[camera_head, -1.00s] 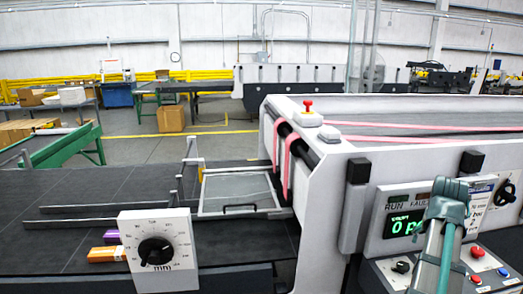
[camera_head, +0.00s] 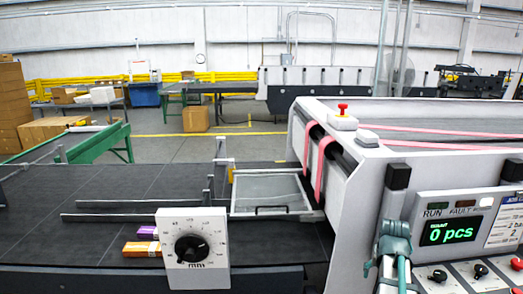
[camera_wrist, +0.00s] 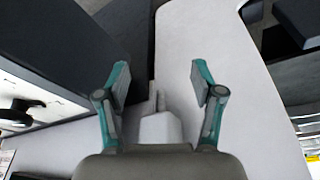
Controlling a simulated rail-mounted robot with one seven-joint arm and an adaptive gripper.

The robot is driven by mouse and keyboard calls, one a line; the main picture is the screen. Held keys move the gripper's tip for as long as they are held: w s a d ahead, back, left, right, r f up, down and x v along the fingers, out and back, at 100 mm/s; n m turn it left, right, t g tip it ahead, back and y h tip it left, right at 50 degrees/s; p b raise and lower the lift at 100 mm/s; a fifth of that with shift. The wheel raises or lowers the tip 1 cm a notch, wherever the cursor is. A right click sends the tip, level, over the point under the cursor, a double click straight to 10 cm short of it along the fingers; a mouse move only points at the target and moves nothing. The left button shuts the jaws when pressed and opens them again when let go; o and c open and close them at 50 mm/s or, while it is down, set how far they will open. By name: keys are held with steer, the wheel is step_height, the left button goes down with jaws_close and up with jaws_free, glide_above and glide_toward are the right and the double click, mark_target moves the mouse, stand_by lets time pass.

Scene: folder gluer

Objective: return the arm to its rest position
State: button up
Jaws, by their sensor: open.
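My gripper (camera_head: 393,237) is at the lower right of the head view, in front of the machine's white side and just left of the control panel (camera_head: 470,207). In the wrist view my gripper (camera_wrist: 161,80) has its two teal fingers spread apart, with nothing held between them. A white machine surface (camera_wrist: 215,50) lies beyond the fingers there. The gap to that surface cannot be judged. Most of my arm is out of the head view.
The panel's display reads 0 pcs, with knobs and buttons below. A white dial box (camera_head: 193,249) stands at the front edge of the dark table (camera_head: 60,235). Orange (camera_head: 142,248) and purple (camera_head: 148,232) boxes lie beside it. A framed clear plate (camera_head: 270,192) lies near the pink belts (camera_head: 319,165).

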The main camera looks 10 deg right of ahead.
steer(key=s+a+f+n+g+y, duration=0.1)
steer(key=a+f+n, duration=0.1)
steer(key=a+f, duration=0.8)
steer(key=s+a+f+n+g, duration=0.1)
steer(key=a+f+n, duration=0.2)
steer(key=a+f, duration=0.7)
steer(key=s+a+f+n+y, duration=0.15)
steer(key=a+f, duration=0.45)
steer(key=a, duration=0.8)
steer(key=s+f+g, duration=0.2)
steer(key=s+f, duration=0.4)
steer(key=s, duration=0.3)
steer(key=s+f+g, duration=0.2)
steer(key=s+f, duration=0.4)
steer(key=s, duration=0.4)
steer(key=s+f+g+b, duration=0.1)
steer(key=s+f+g, duration=0.2)
steer(key=s+f, duration=0.4)
steer(key=s, duration=0.3)
steer(key=shift+s+h, duration=0.25)
steer(key=shift+h, duration=0.1)
steer(key=shift+o, duration=0.4)
steer(key=shift+f+n, duration=0.1)
steer(key=shift+n, duration=0.15)
